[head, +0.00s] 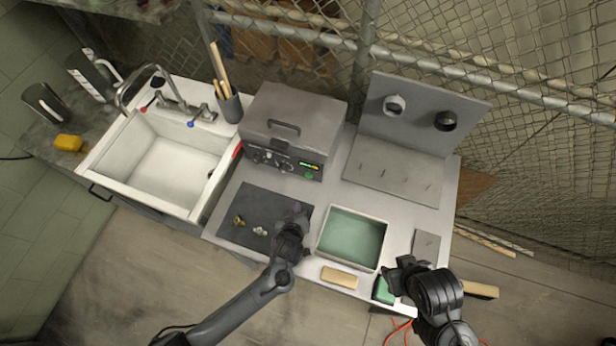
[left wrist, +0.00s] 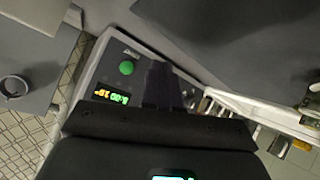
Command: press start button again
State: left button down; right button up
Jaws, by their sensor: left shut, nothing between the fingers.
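The grey lidded machine (head: 292,125) stands at the back of the bench, its control panel facing my side. The green round button (head: 309,176) sits low at the right end of the panel, under a small lit display (head: 309,165). In the left wrist view the green button (left wrist: 127,68) and lit display (left wrist: 111,97) show clearly. My left gripper (head: 297,210) is shut and empty, in front of the panel and apart from the button. Its dark fingers (left wrist: 165,85) cover part of the panel in the wrist view. My right gripper (head: 397,277) is at the front right; its opening is unclear.
A dark mat (head: 262,197) with small brass-like parts lies left of my left gripper. A tray of greenish liquid (head: 352,240) stands right of it. A tan block (head: 339,277) and a green box (head: 383,290) are at the front edge. A sink (head: 165,160) is at left.

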aim_at(309, 176)
pick_arm(q)
jog(key=w+b, duration=0.1)
jog(key=w+d+b, duration=0.1)
jog(key=w, duration=0.1)
jog(key=w+d+b, duration=0.1)
jog(key=w+b, duration=0.1)
jog(key=shift+w+d+f, duration=0.15)
jog(key=shift+w+d, duration=0.05)
jog(key=shift+w+d+b, duration=0.2)
jog(key=shift+w+b, duration=0.1)
jog(key=shift+w, duration=0.2)
jog(key=shift+w+d+b, duration=0.2)
jog(key=shift+w+b, duration=0.1)
jog(key=shift+w, duration=0.2)
dwell(0.9)
jog(key=shift+w+d, duration=0.1)
jog(key=shift+w, duration=0.1)
jog(key=shift+w+d+b, duration=0.1)
jog(key=shift+w+b, duration=0.1)
jog(key=shift+b, duration=0.15)
